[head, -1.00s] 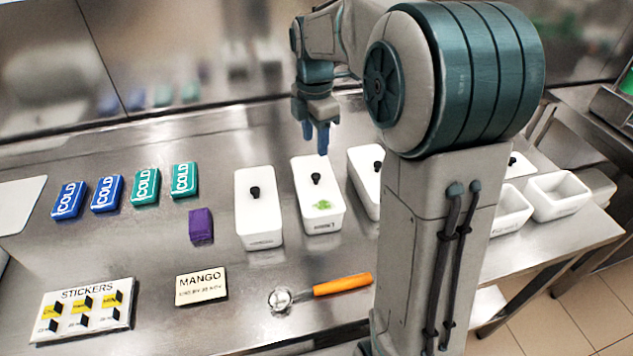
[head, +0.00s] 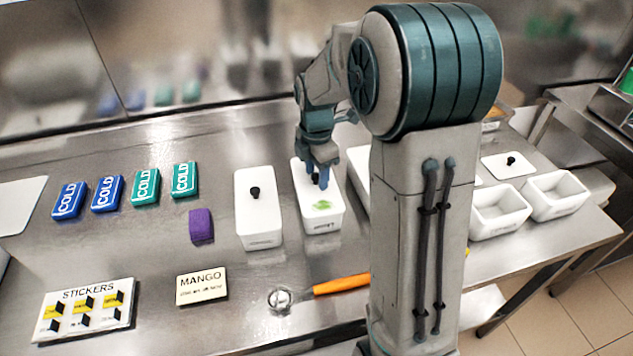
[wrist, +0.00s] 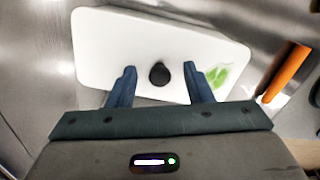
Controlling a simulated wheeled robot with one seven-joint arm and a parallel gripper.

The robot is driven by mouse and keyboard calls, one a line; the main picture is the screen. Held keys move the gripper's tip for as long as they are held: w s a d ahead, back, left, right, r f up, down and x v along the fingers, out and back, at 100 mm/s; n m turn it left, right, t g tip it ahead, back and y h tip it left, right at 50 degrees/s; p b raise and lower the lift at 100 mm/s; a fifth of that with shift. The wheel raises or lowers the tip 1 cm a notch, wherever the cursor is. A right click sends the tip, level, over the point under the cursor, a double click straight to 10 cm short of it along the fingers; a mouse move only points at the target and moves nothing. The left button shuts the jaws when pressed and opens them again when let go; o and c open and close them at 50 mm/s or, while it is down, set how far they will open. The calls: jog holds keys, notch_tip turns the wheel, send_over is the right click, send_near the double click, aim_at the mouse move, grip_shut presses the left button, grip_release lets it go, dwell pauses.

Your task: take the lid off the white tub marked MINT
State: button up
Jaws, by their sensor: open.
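The white tub with a green leaf mark on its lid (head: 322,205) stands on the steel counter with its lid on. A label on its front is too small to read. The lid's black knob (wrist: 159,74) shows in the wrist view between my two blue fingertips. My gripper (head: 319,180) is open over this lid, with one finger on each side of the knob and neither seen touching it. The lid (wrist: 120,45) fills the top of the wrist view, with the green leaf (wrist: 217,75) at its right end.
Another lidded white tub (head: 258,225) stands close on the left, and a third (head: 360,170) on the right is partly hidden by my arm. A purple block (head: 201,225), an orange-handled scoop (head: 342,285) and a MANGO card (head: 202,286) lie nearby. Open white tubs (head: 556,196) stand at right.

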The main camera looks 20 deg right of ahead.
grip_shut()
